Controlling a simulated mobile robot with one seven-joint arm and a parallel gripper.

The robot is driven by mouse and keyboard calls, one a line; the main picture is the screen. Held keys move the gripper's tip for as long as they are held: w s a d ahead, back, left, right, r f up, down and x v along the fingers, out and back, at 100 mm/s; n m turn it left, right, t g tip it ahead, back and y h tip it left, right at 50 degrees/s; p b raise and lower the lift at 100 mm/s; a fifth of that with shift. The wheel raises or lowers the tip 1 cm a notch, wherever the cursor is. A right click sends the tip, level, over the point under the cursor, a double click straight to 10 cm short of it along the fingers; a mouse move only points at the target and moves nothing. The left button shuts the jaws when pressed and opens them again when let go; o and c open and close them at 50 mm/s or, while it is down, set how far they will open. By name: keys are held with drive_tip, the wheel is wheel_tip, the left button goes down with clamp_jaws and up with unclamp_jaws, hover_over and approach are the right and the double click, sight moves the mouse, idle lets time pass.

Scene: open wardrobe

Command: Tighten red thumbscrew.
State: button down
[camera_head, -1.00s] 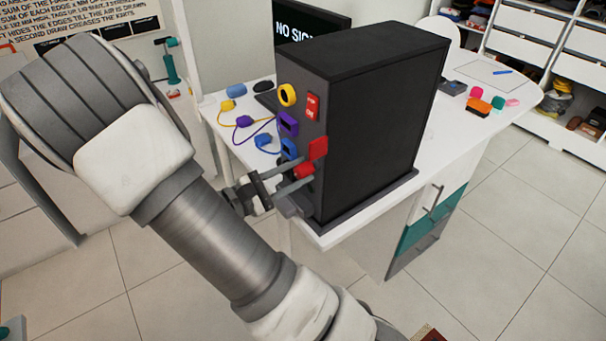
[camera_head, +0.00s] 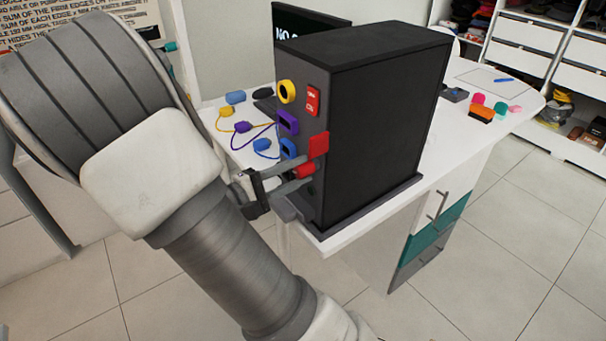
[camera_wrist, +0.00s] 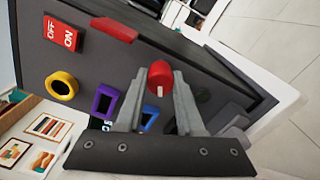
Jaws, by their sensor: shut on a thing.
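The red thumbscrew (camera_head: 305,170) is a small red knob low on the front panel of the black computer case (camera_head: 380,130). In the wrist view the thumbscrew (camera_wrist: 160,74) shows a pale line on its face and sits between the fingertips. My gripper (camera_head: 303,171) reaches in from the left with its two fingers on either side of the knob, shut on it. It also shows in the wrist view (camera_wrist: 161,85). A red square tab (camera_head: 319,145) sticks out just above the thumbscrew.
A yellow ring port (camera_head: 287,92), a purple port (camera_head: 288,123), a blue port (camera_head: 289,149) and a red ON/OFF switch (camera_head: 313,101) are on the same panel. Cables with plugs (camera_head: 242,126) lie on the white table (camera_head: 350,252) to the left. Coloured blocks (camera_head: 481,112) lie at the right.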

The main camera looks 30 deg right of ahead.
drive_tip(key=shift+m+b, duration=1.6)
drive_tip(key=shift+m, duration=0.1)
drive_tip(key=shift+c, duration=2.2)
unclamp_jaws()
drive_tip(key=shift+r, duration=0.1)
drive_tip(key=shift+c, duration=0.4)
